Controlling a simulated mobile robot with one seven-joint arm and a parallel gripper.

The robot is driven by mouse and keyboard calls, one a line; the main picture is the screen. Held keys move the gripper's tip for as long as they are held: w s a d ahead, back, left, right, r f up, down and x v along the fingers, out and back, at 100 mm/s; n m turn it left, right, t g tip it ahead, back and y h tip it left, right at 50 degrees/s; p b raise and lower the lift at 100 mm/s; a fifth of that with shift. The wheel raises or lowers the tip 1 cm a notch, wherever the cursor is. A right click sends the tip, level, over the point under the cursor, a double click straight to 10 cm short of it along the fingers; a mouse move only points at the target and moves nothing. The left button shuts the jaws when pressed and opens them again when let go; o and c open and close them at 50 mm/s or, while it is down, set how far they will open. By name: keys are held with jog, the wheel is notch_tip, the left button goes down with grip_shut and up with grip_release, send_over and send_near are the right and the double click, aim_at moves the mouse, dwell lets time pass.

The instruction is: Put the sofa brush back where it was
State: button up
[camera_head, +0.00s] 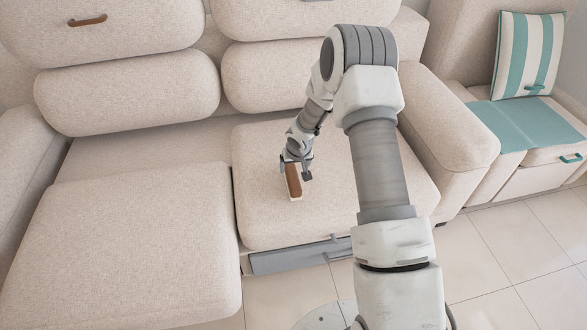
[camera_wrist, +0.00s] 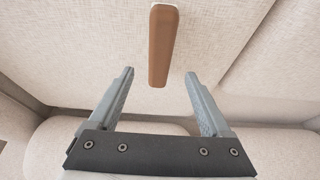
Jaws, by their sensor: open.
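The sofa brush (camera_head: 293,182) has a brown back and a pale lower side. It rests on the right seat cushion (camera_head: 330,205) of the beige sofa. In the wrist view the brown brush (camera_wrist: 162,45) lies ahead of the fingers, its near end close to the gap between them. My gripper (camera_head: 296,172) is just above the cushion at the far end of the brush, and partly hides it. In the wrist view my gripper (camera_wrist: 160,82) has its two grey fingers wide apart, with nothing between them.
A left seat cushion (camera_head: 130,240) extends further forward. A grey panel (camera_head: 290,260) shows below the right seat. The right armrest (camera_head: 447,125) stands beside my arm. Further right is a chair with a striped pillow (camera_head: 527,54) and a teal cloth (camera_head: 525,123). Tiled floor (camera_head: 510,235) is clear at the front right.

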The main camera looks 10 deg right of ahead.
jog(key=s+d+r+h, duration=0.1)
jog(key=s+r, duration=0.2)
jog(key=r, duration=0.6)
jog(key=s+d+r, duration=0.1)
jog(key=s+r, duration=0.3)
jog(key=r, duration=0.5)
jog(key=s+d+r+h, duration=0.1)
jog(key=s+d+r, duration=0.15)
jog(key=r, duration=0.65)
jog(key=s+a+r, duration=0.1)
jog(key=s+r, duration=0.2)
jog(key=s, duration=0.6)
jog(key=s+a+r+y, duration=0.1)
jog(key=s+r, duration=0.3)
jog(key=s, duration=0.4)
jog(key=s+a+r+t+y, duration=0.1)
jog(key=s+a+r, duration=0.1)
jog(key=s, duration=0.7)
jog(key=shift+s+a+r, duration=0.25)
jog(key=shift+s+r, duration=0.05)
jog(key=shift+r, duration=0.35)
jog(key=shift+r, duration=0.1)
